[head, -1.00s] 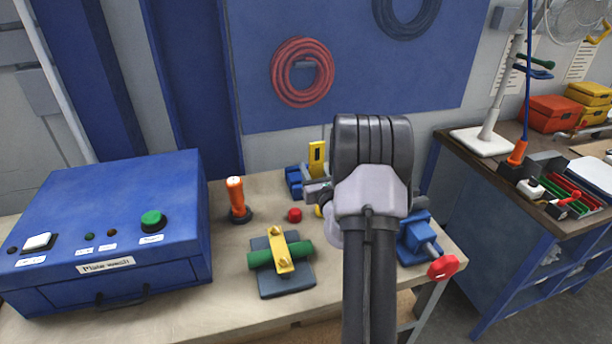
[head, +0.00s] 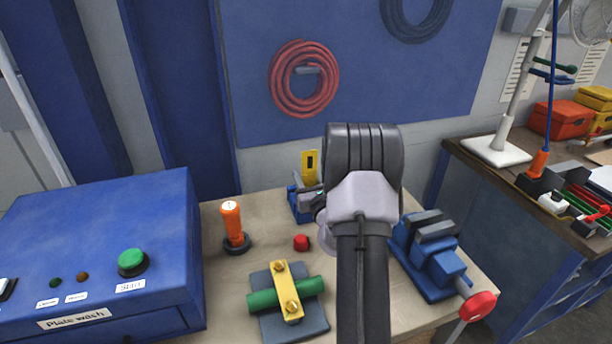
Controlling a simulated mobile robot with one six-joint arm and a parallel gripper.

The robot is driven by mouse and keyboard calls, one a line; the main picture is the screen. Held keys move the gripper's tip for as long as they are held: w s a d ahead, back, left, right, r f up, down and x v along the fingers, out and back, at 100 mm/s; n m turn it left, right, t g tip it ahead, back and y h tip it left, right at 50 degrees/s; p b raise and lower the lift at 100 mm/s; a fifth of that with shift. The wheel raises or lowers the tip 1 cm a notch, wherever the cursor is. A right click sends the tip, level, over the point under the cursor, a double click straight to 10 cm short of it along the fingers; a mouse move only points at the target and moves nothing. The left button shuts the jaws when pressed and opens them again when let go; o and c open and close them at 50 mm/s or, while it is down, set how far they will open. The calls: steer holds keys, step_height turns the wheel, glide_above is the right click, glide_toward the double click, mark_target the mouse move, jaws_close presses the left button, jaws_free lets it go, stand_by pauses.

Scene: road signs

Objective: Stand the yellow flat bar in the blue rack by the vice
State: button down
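A yellow flat bar (head: 310,166) with a dark slot stands upright behind the blue rack's visible part, at the back of the bench. Its lower end is hidden, so I cannot tell whether it sits in the rack. The blue rack (head: 296,204) is partly covered by grey parts of my gripper (head: 316,203). My own wrist and arm hide most of the gripper, and its fingertips do not show clearly. I cannot tell whether it touches the bar. The blue vice (head: 432,262) with grey jaws and a red handle knob stands to the right of my arm.
A yellow strap (head: 284,279) lies across a green cylinder (head: 262,300) on a grey plate. A red button-like piece (head: 302,243) and an orange-handled tool (head: 233,224) stand nearby. A blue plate-wash box (head: 105,245) fills the left. Bare bench (head: 225,285) shows between them.

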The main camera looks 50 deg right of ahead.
steer(key=shift+f, duration=0.3)
steer(key=shift+f+b, duration=1.9)
steer(key=shift+f, duration=0.55)
steer(key=shift+f, duration=0.25)
steer(key=c, duration=0.8)
jaws_free()
steer(key=shift+o, duration=0.2)
